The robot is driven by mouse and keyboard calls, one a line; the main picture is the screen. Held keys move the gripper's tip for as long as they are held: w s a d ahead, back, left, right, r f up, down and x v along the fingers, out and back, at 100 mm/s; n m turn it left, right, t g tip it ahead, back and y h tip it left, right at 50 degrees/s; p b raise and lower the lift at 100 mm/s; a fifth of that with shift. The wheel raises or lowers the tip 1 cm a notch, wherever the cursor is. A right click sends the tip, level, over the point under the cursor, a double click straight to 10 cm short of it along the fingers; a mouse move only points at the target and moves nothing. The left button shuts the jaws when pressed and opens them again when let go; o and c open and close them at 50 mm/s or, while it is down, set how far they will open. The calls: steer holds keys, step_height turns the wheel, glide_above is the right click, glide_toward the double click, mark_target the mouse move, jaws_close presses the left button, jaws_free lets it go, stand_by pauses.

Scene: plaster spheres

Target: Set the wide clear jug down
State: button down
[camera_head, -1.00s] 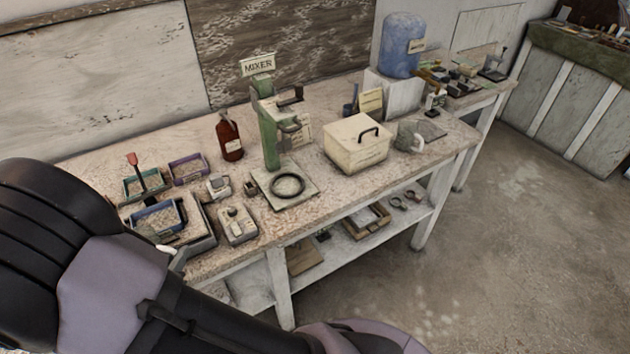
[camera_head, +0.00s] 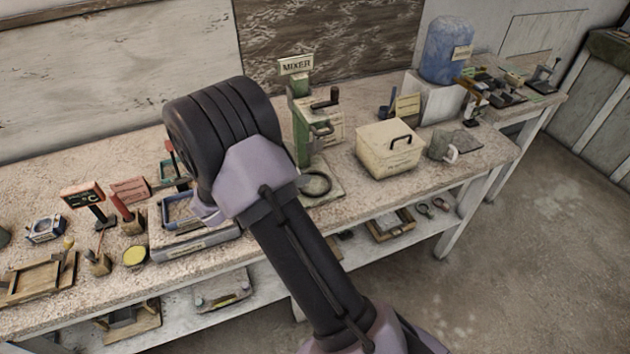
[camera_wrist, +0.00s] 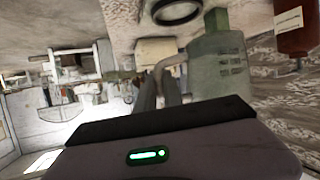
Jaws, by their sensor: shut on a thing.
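My gripper (camera_wrist: 159,88) shows as two dark fingers close together in the wrist view, which looks upside down. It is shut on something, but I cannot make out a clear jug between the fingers. In the head view my arm hides the fingers; only a pale piece shows below its bulky joint. The green mixer (camera_wrist: 222,65) fills the middle right of the wrist view, with the black ring (camera_wrist: 177,10) on its base. The mixer (camera_head: 302,130) also stands behind my arm in the head view.
A cream lidded box (camera_head: 388,158) and a grey mug-like vessel (camera_head: 437,147) with a pale handle stand right of the mixer. Several small trays and tools crowd the bench (camera_head: 75,160) at left. A blue water container (camera_head: 446,50) stands at the back right.

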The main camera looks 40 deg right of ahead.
steer(key=s+d+m+g, duration=0.1)
steer(key=d+m+g, duration=0.15)
steer(key=d, duration=0.55)
steer(key=f, duration=0.3)
steer(key=f+b, duration=0.1)
steer(key=f, duration=0.5)
steer(key=shift+s+f, duration=0.15)
steer(key=shift+s, duration=0.1)
steer(key=shift+f+b, duration=0.2)
steer(key=shift+b, duration=0.35)
steer(key=c, duration=1.5)
jaws_free()
steer(key=shift+r, duration=0.1)
